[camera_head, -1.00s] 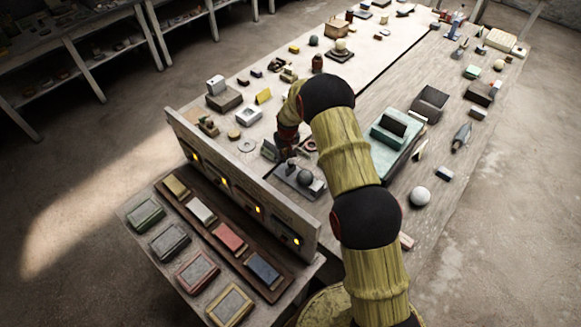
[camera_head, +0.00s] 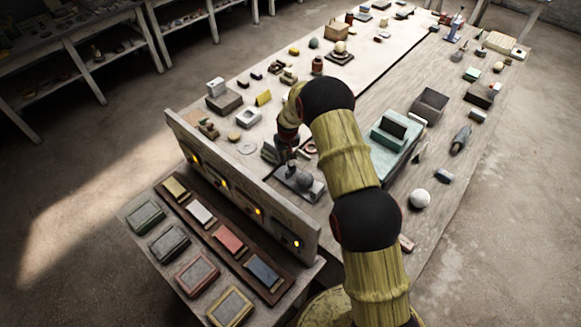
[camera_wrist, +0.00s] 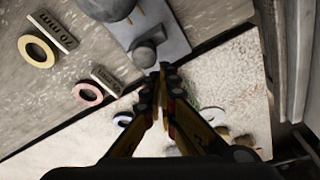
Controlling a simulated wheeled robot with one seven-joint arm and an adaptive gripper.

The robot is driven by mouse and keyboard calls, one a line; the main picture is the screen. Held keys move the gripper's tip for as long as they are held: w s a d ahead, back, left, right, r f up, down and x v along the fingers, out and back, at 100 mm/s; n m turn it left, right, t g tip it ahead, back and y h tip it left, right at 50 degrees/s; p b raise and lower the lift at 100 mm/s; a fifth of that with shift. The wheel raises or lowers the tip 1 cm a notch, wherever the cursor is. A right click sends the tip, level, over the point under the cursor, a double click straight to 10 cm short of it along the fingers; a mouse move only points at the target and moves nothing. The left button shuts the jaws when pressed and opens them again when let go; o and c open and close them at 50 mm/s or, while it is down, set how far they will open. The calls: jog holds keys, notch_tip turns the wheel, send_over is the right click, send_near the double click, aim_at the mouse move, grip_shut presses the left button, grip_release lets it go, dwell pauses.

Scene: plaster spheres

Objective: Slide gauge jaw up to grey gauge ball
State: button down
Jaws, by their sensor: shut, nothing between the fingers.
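The grey gauge ball (camera_wrist: 108,6) sits on a pale grey gauge plate (camera_wrist: 174,38) at the top of the wrist view, cut off by the frame edge. The gauge jaw, a small grey piece with a rounded knob (camera_wrist: 145,54), is on the same plate, just below the ball in that view. A gap seems to show between them. In the head view the ball (camera_head: 305,180) is right of my gripper (camera_head: 290,165), low over the plate. My gripper (camera_wrist: 163,70) is shut and empty, its fingertips right beside the jaw. Whether they touch it I cannot tell.
A yellow ring (camera_wrist: 37,51) and a pink ring (camera_wrist: 88,92) lie beside the plate with small labelled blocks, one marked 70 mm (camera_wrist: 54,30). An upright panel with lights (camera_head: 240,190) stands close in front of the gauge. A white ball (camera_head: 420,197) lies to the right.

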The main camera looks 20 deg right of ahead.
aim_at(290, 163)
jog(key=shift+s+d, duration=0.1)
dwell(0.3)
jog(key=shift+s+d, duration=0.2)
jog(key=shift+s, duration=0.1)
jog(key=shift+s+d, duration=0.35)
jog(key=shift+s, duration=0.2)
jog(key=shift+s+d, duration=0.2)
jog(key=shift+s, duration=0.1)
jog(key=shift+s+d, duration=0.55)
jog(key=shift+s, duration=0.3)
jog(key=shift+s+d, duration=0.2)
jog(key=shift+s, duration=0.2)
jog(key=shift+s+d+f, duration=0.1)
jog(key=shift+s, duration=0.05)
dwell(0.5)
